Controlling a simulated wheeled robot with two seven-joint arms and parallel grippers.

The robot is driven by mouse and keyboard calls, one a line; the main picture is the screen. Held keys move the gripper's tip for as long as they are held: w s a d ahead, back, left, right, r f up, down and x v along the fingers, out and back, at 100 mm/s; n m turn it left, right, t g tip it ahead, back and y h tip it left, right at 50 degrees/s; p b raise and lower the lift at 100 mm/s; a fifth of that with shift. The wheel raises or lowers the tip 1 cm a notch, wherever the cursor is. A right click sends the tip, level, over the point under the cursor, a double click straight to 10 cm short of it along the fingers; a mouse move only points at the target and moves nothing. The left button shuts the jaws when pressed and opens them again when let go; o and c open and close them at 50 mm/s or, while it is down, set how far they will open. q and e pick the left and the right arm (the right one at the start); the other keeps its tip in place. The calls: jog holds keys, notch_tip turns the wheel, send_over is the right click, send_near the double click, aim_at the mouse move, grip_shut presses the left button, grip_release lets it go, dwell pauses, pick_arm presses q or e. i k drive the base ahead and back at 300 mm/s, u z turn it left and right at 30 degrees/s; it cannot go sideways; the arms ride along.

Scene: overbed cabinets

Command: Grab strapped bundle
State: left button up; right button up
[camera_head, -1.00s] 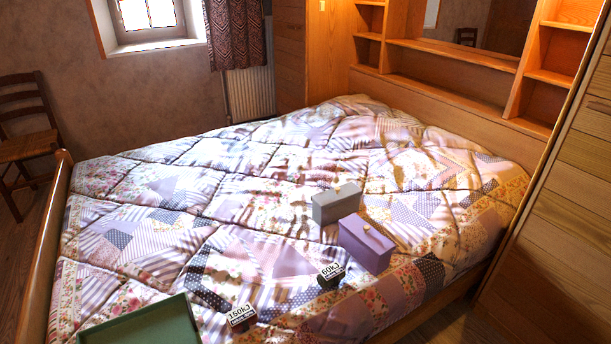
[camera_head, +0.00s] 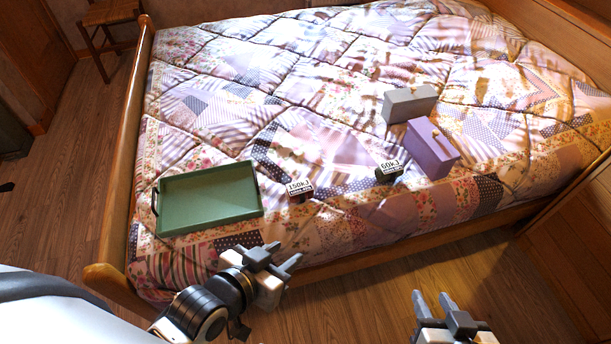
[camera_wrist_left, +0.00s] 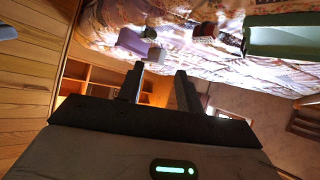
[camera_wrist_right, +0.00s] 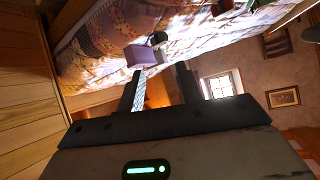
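Two small dark labelled blocks lie on the bed: one marked 150KJ (camera_head: 300,189), right of the green tray, and one marked 60KJ (camera_head: 388,172), further right. I cannot tell whether either is the strapped bundle; no strap is clear on any item. A purple box (camera_head: 432,150) with a gold-coloured handle and a grey box (camera_head: 409,104) stand behind and right of the blocks. My left gripper (camera_head: 287,252) is open and empty in front of the bed edge. My right gripper (camera_head: 431,294) is open and empty, further right over the floor. Neither touches anything.
A green tray (camera_head: 208,228) lies empty near the bed's front left corner. A wooden cabinet (camera_head: 575,240) stands at the right. A chair (camera_head: 106,22) is at the far left. Quilt around the blocks is clear.

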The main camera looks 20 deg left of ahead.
aim_at(300, 190)
jog(key=u, duration=1.55)
jog(key=i, duration=0.5)
jog(key=z, duration=0.3)
